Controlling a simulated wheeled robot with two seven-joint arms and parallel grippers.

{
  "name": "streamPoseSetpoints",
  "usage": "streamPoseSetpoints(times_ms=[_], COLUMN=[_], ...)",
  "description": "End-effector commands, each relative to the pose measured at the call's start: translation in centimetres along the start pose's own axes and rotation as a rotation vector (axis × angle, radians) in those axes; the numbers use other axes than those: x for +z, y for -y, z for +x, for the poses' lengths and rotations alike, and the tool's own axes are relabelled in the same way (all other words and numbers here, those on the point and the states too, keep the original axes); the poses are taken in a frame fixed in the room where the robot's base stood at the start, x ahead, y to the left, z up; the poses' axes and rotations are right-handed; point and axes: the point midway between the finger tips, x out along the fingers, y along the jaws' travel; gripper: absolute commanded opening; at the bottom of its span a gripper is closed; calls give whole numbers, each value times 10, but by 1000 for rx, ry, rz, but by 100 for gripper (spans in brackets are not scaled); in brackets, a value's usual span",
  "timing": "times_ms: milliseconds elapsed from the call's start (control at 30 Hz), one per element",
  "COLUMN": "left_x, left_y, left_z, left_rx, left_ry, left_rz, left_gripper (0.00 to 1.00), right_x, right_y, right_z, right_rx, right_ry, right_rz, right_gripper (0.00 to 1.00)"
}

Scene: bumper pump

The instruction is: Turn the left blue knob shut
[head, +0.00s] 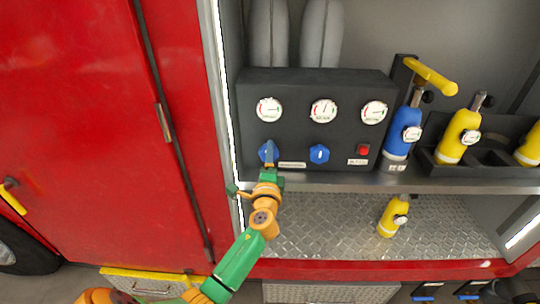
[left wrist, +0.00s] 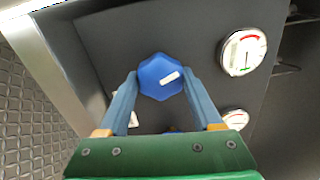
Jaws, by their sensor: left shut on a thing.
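The left blue knob (head: 264,150) is on the lower left of the black panel (head: 340,85), partly hidden by my left gripper in the head view. My left gripper (head: 269,158) reaches up to it from below. In the left wrist view the blue hexagonal knob (left wrist: 156,68) sits between the two fingers of my left gripper (left wrist: 159,76), one on each side, and the gripper is shut on it. A white mark on the knob's face is slightly tilted in that view. My right gripper is in neither view.
A second blue knob (head: 319,154) and a red button (head: 363,150) are to the right on the panel, below three gauges (head: 323,110). A blue bottle (head: 401,135) and yellow bottles (head: 458,137) stand further right. The compartment's left frame (head: 219,80) is close to my arm.

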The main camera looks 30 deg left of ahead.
Motion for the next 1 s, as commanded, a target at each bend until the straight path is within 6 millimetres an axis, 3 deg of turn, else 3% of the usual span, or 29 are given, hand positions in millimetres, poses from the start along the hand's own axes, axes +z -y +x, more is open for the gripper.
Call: streamPoseSetpoints(times_ms=[500, 1000], left_x=[2, 2], left_y=[8, 8], left_z=[2, 2], left_rx=[-16, -18], left_ry=[-11, -14], left_rz=[330, 399], left_gripper=[10, 11], right_x=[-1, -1], right_y=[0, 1], right_z=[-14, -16], right_rx=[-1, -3], right_ry=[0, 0], right_rz=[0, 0], right_gripper=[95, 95])
